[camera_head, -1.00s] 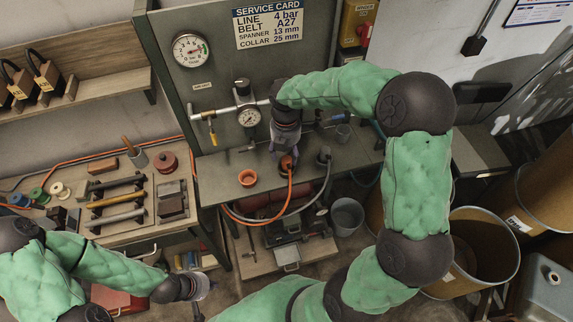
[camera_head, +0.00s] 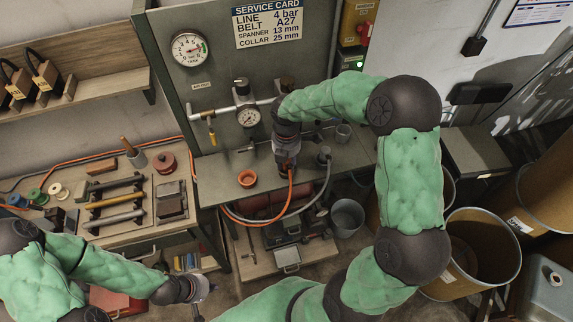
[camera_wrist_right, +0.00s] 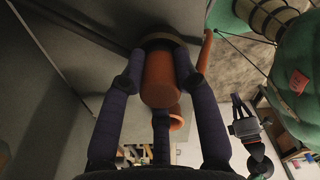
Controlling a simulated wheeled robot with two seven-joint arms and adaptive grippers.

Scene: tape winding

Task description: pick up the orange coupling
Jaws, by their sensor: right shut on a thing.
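The orange coupling (camera_wrist_right: 160,82) sits between the fingers of my right gripper (camera_wrist_right: 163,70) in the right wrist view. The fingers press on it from both sides, and a third finger lies below. In the head view my right gripper (camera_head: 286,160) points down over the bench, and only a little of the coupling (camera_head: 287,168) shows. An orange hose (camera_head: 290,190) hangs from there over the bench's front edge. Whether the coupling touches the bench is hidden. My left gripper (camera_head: 197,288) is low at the left, away from the coupling; its fingers are unclear.
A grey hose fitting (camera_head: 324,155) stands close on the right. The panel with gauge (camera_head: 249,118) and pipe is behind. A bucket (camera_head: 347,216) is below right.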

